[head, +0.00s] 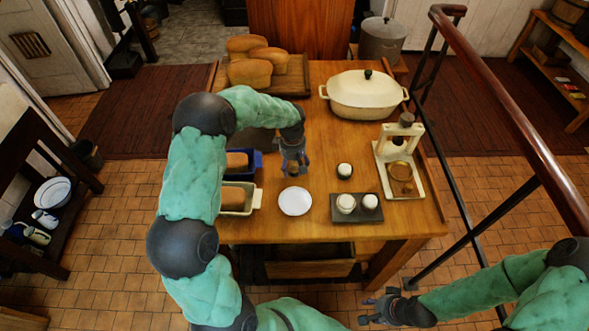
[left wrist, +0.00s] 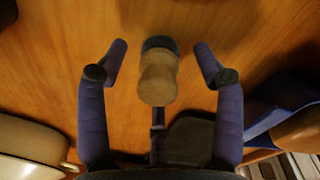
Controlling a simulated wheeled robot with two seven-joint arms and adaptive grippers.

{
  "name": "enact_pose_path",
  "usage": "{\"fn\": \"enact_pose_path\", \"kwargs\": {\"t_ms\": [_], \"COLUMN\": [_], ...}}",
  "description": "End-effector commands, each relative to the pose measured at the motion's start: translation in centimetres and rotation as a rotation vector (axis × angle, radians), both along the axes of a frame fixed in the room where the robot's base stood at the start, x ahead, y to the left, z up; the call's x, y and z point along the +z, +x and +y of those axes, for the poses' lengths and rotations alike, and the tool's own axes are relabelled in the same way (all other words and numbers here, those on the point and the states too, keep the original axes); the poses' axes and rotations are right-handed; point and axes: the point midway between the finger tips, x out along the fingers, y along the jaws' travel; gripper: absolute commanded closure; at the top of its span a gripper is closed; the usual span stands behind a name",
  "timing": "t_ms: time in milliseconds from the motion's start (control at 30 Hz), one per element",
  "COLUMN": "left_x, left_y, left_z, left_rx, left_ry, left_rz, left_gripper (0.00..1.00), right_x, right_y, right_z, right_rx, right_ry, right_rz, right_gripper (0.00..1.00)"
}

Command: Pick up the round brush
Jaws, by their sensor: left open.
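The round brush stands on the wooden table with its pale wooden handle (left wrist: 158,78) pointing up toward my left wrist camera and a dark end below. In the head view the brush (head: 292,168) is small and partly hidden by my left gripper. My left gripper (head: 294,172) points down over it, open. In the left wrist view the left gripper's fingers (left wrist: 161,52) stand on either side of the brush, with a gap on both sides. My right gripper (head: 366,310) is away from the table at the lower right, empty, its fingers apart.
A blue loaf tin (head: 258,160) and a cream loaf tin (head: 254,198) stand left of the brush. A white plate (head: 295,201) lies in front. A dark tray (head: 356,217) with white pots, a press (head: 389,168) and a cream casserole (head: 362,101) are to the right.

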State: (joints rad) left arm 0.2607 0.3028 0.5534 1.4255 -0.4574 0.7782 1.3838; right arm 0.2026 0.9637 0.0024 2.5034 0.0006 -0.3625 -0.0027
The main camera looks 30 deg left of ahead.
Motion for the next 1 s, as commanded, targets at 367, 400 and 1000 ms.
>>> {"fn": "enact_pose_path", "kwargs": {"t_ms": [367, 400, 1000], "left_x": [-1.62, -1.62, -1.37], "left_y": [0.06, 0.05, 0.06], "left_z": [-0.08, -0.07, -0.08], "left_rx": [-0.001, -0.001, -0.001], "left_ry": [0.000, 0.000, 0.000], "left_rz": [0.000, 0.000, 0.000], "left_gripper": [0.35, 0.47, 0.91], "right_x": [-0.32, -0.32, -0.28], "right_y": [0.00, 0.00, 0.00], "right_z": [0.00, 0.00, 0.00], "right_rx": [0.000, 0.000, 0.000], "right_ry": [0.000, 0.000, 0.000], "right_rz": [0.000, 0.000, 0.000], "right_gripper": [0.60, 0.60, 0.60]}}
